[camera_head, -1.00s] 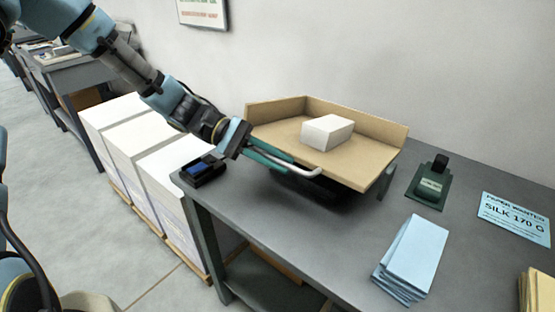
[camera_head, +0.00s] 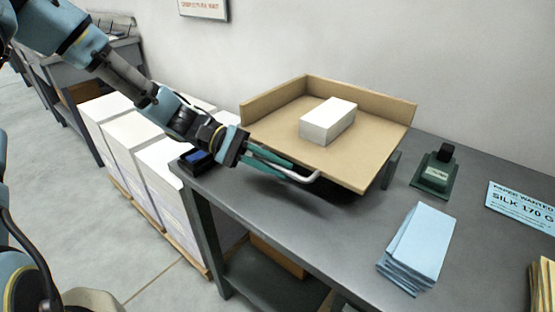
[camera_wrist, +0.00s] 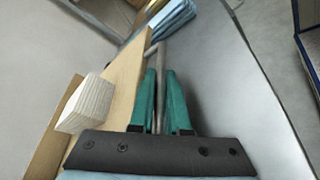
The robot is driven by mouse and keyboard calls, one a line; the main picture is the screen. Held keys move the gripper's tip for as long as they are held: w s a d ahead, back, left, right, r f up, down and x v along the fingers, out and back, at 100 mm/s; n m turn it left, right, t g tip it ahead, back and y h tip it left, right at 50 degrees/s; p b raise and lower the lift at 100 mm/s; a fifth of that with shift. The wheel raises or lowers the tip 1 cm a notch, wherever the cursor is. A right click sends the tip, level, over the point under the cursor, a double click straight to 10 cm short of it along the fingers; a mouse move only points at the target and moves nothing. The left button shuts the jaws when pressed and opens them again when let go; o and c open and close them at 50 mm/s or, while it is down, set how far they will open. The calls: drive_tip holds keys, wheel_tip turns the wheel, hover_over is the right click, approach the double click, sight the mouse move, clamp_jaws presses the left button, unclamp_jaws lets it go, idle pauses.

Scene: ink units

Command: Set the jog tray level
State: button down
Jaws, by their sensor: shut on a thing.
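A pale metal bar handle (camera_head: 312,178) runs along the tray's front. My gripper (camera_head: 285,168) is shut on this bar; its teal fingers lie either side of it in the wrist view (camera_wrist: 160,98). The tray's underside support is mostly hidden.
On the bench (camera_head: 330,225) are a blue paper stack (camera_head: 417,248), a dark green device (camera_head: 436,173), a blue paper sign (camera_head: 522,208) and a dark box with a blue top (camera_head: 197,161) left of the tray. Tall white paper stacks (camera_head: 165,165) stand on a pallet at left.

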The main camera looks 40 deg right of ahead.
drive_tip(key=shift+w+f, duration=0.1)
drive_tip(key=shift+f, duration=0.15)
drive_tip(key=c, duration=0.9)
unclamp_jaws()
drive_tip(key=shift+r, duration=0.1)
drive_tip(key=b+v, duration=0.1)
drive_tip(key=v, duration=0.9)
drive_tip(key=shift+w+a+r, duration=0.1)
drive_tip(key=shift+w+a, duration=0.1)
drive_tip(key=shift+w, duration=0.1)
drive_tip(key=w+a+f+n+t+y+p, duration=0.15)
drive_tip(key=a+t, duration=0.25)
drive_tip(key=a, duration=0.5)
drive_tip(key=w+a+f+n+t+y+p, duration=0.1)
drive_tip(key=w+a+t+y, duration=0.25)
drive_tip(key=a, duration=0.55)
drive_tip(key=w+a+r+t, duration=0.1)
drive_tip(key=a+r+t, duration=0.1)
drive_tip(key=a, duration=0.2)
drive_tip(key=a+r+t+y+p, duration=0.1)
drive_tip(key=a+t, duration=0.2)
drive_tip(key=a, duration=0.2)
drive_tip(key=w+a+r+n+t+y, duration=0.1)
drive_tip(key=a+r+t, duration=0.1)
drive_tip(key=a, duration=0.3)
drive_tip(key=shift+w+a+r, duration=0.25)
drive_tip(key=shift+w+r, duration=0.05)
drive_tip(key=shift+r, duration=0.05)
